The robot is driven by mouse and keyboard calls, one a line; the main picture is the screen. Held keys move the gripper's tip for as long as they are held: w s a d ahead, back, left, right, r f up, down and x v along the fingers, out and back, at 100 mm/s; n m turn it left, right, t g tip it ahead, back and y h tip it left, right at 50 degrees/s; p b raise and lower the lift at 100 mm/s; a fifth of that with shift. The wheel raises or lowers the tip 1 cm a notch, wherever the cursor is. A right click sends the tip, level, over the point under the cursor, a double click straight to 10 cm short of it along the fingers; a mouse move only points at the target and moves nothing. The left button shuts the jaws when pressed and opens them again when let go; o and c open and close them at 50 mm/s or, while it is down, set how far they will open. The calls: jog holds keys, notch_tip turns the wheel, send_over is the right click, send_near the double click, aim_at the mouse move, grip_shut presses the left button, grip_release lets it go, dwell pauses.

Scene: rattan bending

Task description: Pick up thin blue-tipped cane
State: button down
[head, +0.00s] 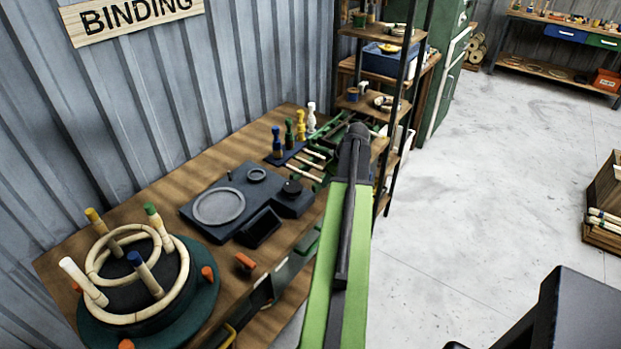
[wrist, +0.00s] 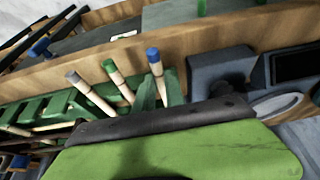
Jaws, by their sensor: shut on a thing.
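A thin pale cane with a blue tip (wrist: 157,75) shows in the wrist view, beside a green-tipped cane (wrist: 118,80) and a grey-tipped cane (wrist: 88,90). They sit at a green slotted rack (wrist: 60,107). My gripper (head: 355,132) reaches over the rack end of the bench in the head view and covers part of it. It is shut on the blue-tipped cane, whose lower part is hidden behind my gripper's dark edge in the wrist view.
The wooden bench (head: 215,150) holds a dark fixture (head: 225,205), coloured pegs (head: 289,132) and a round jig (head: 140,285) with bent rattan. A shelf rack (head: 385,75) stands close beyond my gripper. Open floor (head: 490,180) lies to the right.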

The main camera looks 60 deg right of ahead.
jog(key=shift+r, duration=0.1)
jog(key=r+p, duration=0.3)
jog(key=s+r+p, duration=0.1)
jog(key=r+p, duration=0.1)
jog(key=shift+d+r, duration=0.1)
jog(key=shift+d, duration=0.15)
jog(key=s+d+r+p, duration=0.4)
jog(key=s+r+p, duration=0.1)
jog(key=s, duration=0.4)
jog(key=shift+s+d+r+p, duration=0.25)
jog(key=shift+d+r+p, duration=0.1)
jog(key=shift+p, duration=0.2)
notch_tip(320, 180, up, 5)
jog(key=p, duration=0.5)
